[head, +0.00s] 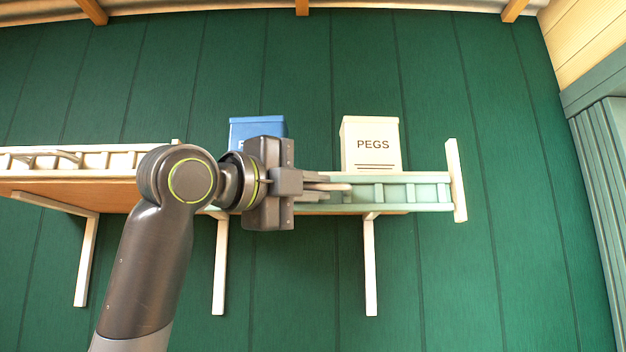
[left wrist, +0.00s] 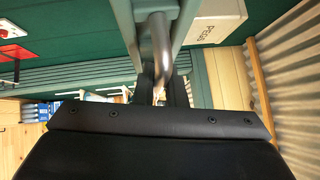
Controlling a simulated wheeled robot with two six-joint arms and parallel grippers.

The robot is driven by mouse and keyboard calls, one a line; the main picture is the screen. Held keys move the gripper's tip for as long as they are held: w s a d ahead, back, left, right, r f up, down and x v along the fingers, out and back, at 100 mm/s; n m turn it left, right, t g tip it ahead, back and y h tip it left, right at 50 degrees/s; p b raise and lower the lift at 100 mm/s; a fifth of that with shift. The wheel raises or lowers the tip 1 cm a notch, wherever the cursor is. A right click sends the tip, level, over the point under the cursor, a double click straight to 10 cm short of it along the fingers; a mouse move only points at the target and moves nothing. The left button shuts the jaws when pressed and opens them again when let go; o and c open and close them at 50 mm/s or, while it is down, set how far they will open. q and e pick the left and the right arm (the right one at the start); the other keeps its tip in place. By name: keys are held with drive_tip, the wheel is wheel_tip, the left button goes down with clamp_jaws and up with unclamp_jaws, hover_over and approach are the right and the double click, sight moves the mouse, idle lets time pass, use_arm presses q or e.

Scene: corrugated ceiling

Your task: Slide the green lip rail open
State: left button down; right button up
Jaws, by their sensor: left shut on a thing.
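The pale green lip rail (head: 415,193) runs along the front edge of the right part of a wall shelf. Its right end meets a cream upright post (head: 456,181); its left part is hidden behind my gripper. My left gripper (head: 328,187) is at the rail's front, shut on the rail's handle. In the left wrist view the metal handle (left wrist: 161,50) runs between the fingers, below the green rail (left wrist: 128,22). My right gripper is in neither view.
A white PEGS box (head: 371,143) and a blue box (head: 257,128), partly hidden by my gripper, stand on the shelf behind the rail. A cream rail (head: 110,160) lines the shelf's left part. Cream brackets (head: 370,265) hang below. The green wall below right is clear.

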use_arm(q)
drive_tip(key=shift+f, duration=0.5)
drive_tip(key=shift+r, duration=0.1)
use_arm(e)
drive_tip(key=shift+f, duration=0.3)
use_arm(q)
drive_tip(key=c, duration=1.5)
unclamp_jaws()
